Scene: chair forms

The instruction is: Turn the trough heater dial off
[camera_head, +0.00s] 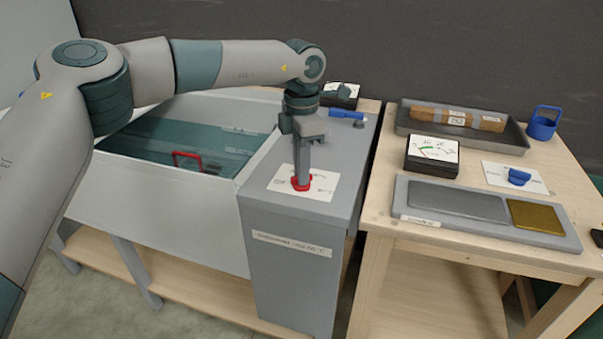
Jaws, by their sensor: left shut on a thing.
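The trough (165,190) is a grey box with teal liquid at the left, with a grey cabinet (295,270) joined to its right side. A red dial (301,184) sits on a white label plate (322,186) on the cabinet top. My left gripper (302,178) points straight down over the plate and is shut on the red dial. The fingers hide part of the dial and some of the plate's markings, so I cannot read its setting. My right gripper is not in view.
A red handle (187,160) shows in the trough. A blue-handled thing (346,114) and a gauge box (340,95) are behind my gripper.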

